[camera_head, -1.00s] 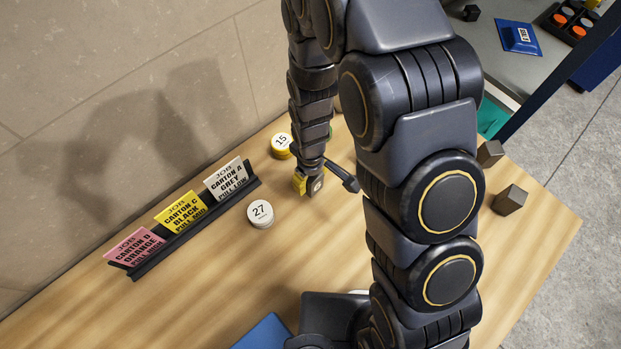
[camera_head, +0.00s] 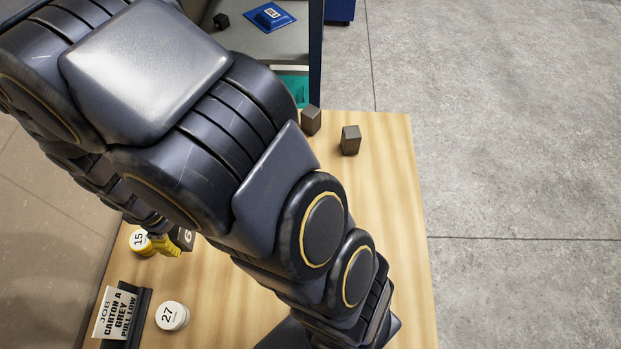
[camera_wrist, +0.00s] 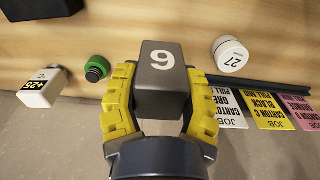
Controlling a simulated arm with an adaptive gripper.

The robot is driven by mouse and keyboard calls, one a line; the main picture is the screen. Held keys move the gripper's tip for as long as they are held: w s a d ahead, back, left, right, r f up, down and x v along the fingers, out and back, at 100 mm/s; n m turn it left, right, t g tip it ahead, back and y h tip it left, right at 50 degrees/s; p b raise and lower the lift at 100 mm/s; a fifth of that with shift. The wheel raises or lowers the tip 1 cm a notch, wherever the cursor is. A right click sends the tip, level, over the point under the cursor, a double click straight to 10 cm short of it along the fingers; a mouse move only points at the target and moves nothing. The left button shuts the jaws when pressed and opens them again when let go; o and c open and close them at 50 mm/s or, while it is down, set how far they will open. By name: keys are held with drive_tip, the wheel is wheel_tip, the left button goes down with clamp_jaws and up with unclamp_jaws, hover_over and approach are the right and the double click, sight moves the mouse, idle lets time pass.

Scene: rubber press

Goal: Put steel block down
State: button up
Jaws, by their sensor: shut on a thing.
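My gripper (camera_wrist: 162,108) is shut on a dark grey steel block (camera_wrist: 162,62), its yellow-padded fingers on either side. The block's face shows a white digit, 6 or 9. In the head view my gripper (camera_head: 166,245) is at the lower left beside the yellow tin marked 15, partly hidden by my arm. The held block (camera_head: 184,239) shows only in part there. Whether it touches the table (camera_head: 392,215) I cannot tell. Two more dark blocks, one (camera_head: 311,121) and another (camera_head: 350,140), stand near the table's far edge.
The 15 tin (camera_head: 140,240) and white 27 tin (camera_head: 172,316) stand near a card rack (camera_head: 135,330). The wrist view shows a white bottle (camera_wrist: 40,90), a green-topped item (camera_wrist: 97,68) and a dark object (camera_wrist: 42,8). Wood by the right edge is clear.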

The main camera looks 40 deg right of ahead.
drive_tip(key=s+d+f+m, duration=0.1)
drive_tip(key=s+d+m, duration=0.1)
drive_tip(key=d+m, duration=0.95)
drive_tip(key=s+d+f+m, duration=0.2)
drive_tip(key=d+m, duration=0.5)
drive_tip(key=d, duration=0.9)
drive_tip(key=shift+w+a+f, duration=0.1)
drive_tip(key=shift+a+f, duration=0.05)
drive_tip(key=shift+f, duration=1.55)
drive_tip(key=shift+w+a+f, duration=0.1)
drive_tip(key=shift+f, duration=1.55)
drive_tip(key=shift+f, duration=0.1)
drive_tip(key=o, duration=1.1)
drive_tip(key=shift+c, duration=0.2)
